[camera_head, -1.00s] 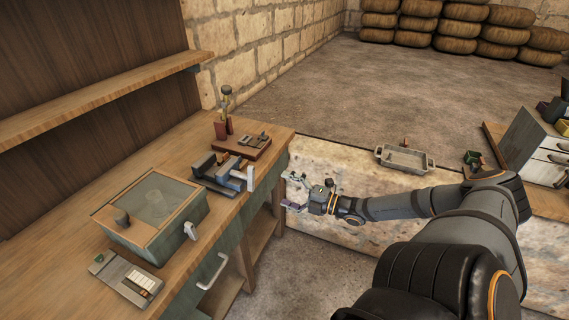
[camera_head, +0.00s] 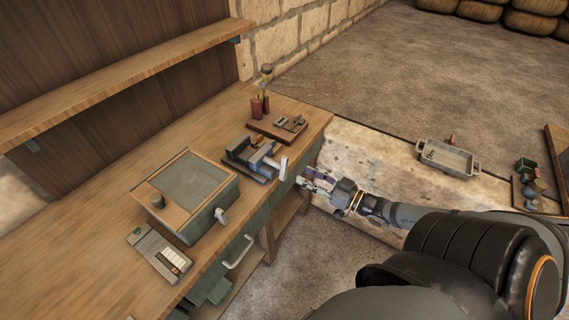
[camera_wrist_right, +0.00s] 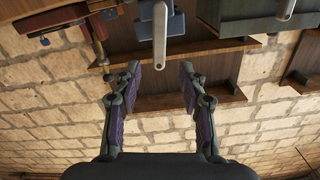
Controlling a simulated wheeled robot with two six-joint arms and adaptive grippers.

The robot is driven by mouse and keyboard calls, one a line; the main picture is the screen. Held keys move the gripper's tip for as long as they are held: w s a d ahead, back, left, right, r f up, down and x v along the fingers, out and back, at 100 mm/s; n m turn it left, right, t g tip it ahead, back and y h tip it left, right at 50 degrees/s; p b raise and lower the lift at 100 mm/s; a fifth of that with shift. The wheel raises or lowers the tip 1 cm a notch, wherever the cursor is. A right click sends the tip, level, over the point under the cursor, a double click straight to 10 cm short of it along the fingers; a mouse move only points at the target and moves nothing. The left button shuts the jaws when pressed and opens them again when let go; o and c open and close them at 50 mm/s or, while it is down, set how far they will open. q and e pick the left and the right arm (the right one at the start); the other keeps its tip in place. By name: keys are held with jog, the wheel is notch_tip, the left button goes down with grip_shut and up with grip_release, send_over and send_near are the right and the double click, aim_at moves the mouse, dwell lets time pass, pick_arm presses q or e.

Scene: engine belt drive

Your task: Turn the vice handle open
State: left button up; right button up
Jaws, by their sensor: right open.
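The vice (camera_head: 248,157), dark grey with blue parts, sits at the front edge of the wooden bench. Its pale handle (camera_head: 283,168) stands at the front end, close to the bench edge. My right gripper (camera_head: 311,181) is open and empty, just right of the handle and a small gap away from it. In the right wrist view the handle (camera_wrist_right: 160,35) hangs down from the top, its lower end lined up between the two spread fingertips (camera_wrist_right: 161,80). The handle's depth relative to the fingertips is hard to tell. My left gripper does not show.
A green-grey box with a glass lid (camera_head: 188,187) and a small keypad-like device (camera_head: 160,255) stand left of the vice. A wooden board with small parts (camera_head: 278,127) lies behind it. A metal tray (camera_head: 447,158) is at the right.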

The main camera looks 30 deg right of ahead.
aim_at(287, 166)
jog(key=b+x, duration=0.3)
jog(key=x, duration=0.2)
jog(key=b+x, duration=0.2)
jog(key=x, duration=0.1)
jog(key=shift+w+f+b, duration=0.15)
jog(key=shift+f+b, duration=0.15)
jog(key=shift+b, duration=0.05)
jog(key=shift+w+a+r, duration=0.2)
jog(key=shift+w, duration=0.2)
jog(key=shift+r, duration=0.1)
jog(key=shift+c, duration=0.3)
